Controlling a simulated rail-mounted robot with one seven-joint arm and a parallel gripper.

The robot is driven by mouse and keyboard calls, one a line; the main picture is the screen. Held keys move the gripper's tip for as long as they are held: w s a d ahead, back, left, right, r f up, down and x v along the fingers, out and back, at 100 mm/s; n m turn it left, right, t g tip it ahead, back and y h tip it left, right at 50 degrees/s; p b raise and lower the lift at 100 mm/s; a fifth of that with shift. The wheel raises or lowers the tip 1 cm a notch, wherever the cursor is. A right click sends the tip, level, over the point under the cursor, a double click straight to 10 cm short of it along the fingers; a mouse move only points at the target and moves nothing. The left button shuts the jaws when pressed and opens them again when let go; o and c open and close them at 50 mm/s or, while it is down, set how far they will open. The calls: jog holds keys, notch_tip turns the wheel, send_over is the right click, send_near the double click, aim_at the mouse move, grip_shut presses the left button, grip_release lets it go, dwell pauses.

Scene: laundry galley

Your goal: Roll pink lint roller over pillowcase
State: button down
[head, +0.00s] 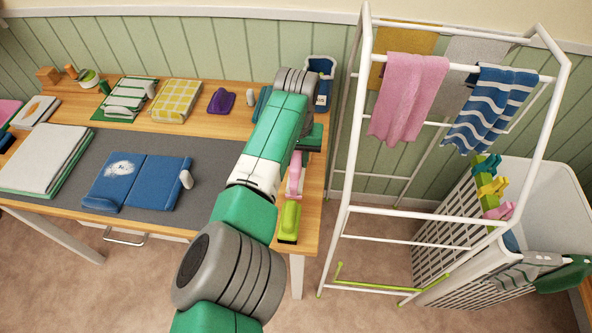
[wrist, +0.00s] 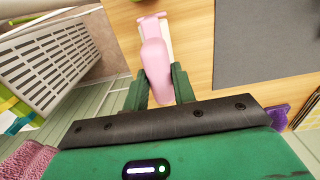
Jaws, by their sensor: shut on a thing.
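The pink lint roller (head: 294,176) is at the right end of the wooden table. It also shows in the wrist view (wrist: 156,58), with its handle between the two green fingers of my gripper (wrist: 160,88). My gripper is shut on that handle; in the head view my arm partly covers it. I cannot tell whether the roller touches the table. A blue folded cloth, which looks like the pillowcase (head: 155,172), lies flat on the grey mat to the left. A white fuzzy patch (head: 122,169) is on its left part. My gripper is apart from it.
A lime-green roller-like tool (head: 289,222) lies just in front of the pink roller. Folded cloths and a purple item (head: 221,100) line the table's back. A white drying rack (head: 345,200) stands right.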

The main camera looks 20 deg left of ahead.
notch_tip(320, 180, up, 5)
jog(key=p, duration=0.4)
jog(key=shift+r, duration=0.15)
